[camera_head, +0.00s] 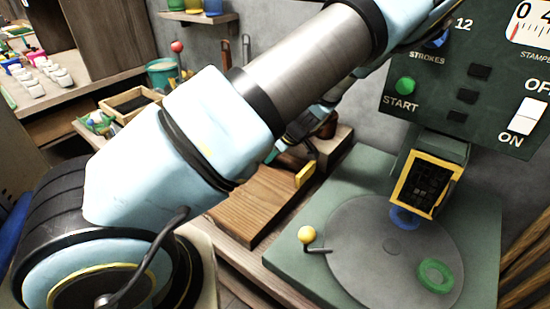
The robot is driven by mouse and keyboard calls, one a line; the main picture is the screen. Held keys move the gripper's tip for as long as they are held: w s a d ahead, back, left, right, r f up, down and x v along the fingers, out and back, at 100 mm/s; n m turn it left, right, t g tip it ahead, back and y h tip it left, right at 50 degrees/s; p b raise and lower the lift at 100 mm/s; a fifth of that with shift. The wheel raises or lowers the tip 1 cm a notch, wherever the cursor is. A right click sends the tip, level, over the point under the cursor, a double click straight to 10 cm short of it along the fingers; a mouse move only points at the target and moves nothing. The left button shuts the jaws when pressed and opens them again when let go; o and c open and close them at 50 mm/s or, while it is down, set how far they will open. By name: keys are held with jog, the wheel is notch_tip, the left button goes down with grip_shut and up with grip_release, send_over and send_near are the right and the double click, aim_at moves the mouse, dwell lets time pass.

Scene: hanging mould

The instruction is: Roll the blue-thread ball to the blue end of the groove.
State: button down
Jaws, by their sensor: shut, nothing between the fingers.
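My gripper (283,143) is small and dark beyond my large pale-blue arm link, which covers part of it. It is shut and empty, above the back part of a wooden block (262,203). A yellow piece (305,174) stands at the right end of this block. No blue end shows; the block's left and back parts are behind my arm. I cannot make out the groove or a ball with blue thread. A dark brown rounded thing (328,126) shows just right of my gripper, but I cannot tell what it is.
A dark control panel (470,90) is above. Shelves, a teal bucket (162,74) and a wooden tray (132,103) are left.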

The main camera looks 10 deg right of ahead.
jog(key=w+a, duration=0.2)
jog(key=w, duration=0.1)
jog(key=w+a+b, duration=0.1)
jog(key=w+a, duration=0.2)
jog(key=w+a+b, duration=0.1)
jog(key=w+a, duration=0.1)
jog(key=w, duration=0.1)
jog(key=shift+w+a, duration=0.35)
jog(key=shift+a, duration=0.05)
jog(key=shift+s+d+r+p, duration=0.4)
jog(key=shift+s+d, duration=0.1)
jog(key=shift+s, duration=0.1)
jog(key=shift+s+d+r+p, duration=0.3)
jog(key=shift+s+d+r, duration=0.15)
jog(key=shift+s, duration=0.15)
notch_tip(320, 180, up, 7)
jog(key=p, duration=0.4)
jog(key=shift+p, duration=0.35)
jog(key=shift+f, duration=0.1)
jog(key=s+a+r+m+g+h, duration=0.1)
jog(key=s+a+r+m+h, duration=0.1)
jog(key=s+a+r+m, duration=0.2)
jog(key=s+a+r+m+g+h, duration=0.2)
jog(key=s+a+r+m, duration=0.3)
jog(key=s+a+r, duration=0.6)
jog(key=s+a, duration=0.1)
jog(key=s, duration=0.3)
jog(key=shift+s+a, duration=0.25)
jog(key=shift+s, duration=0.15)
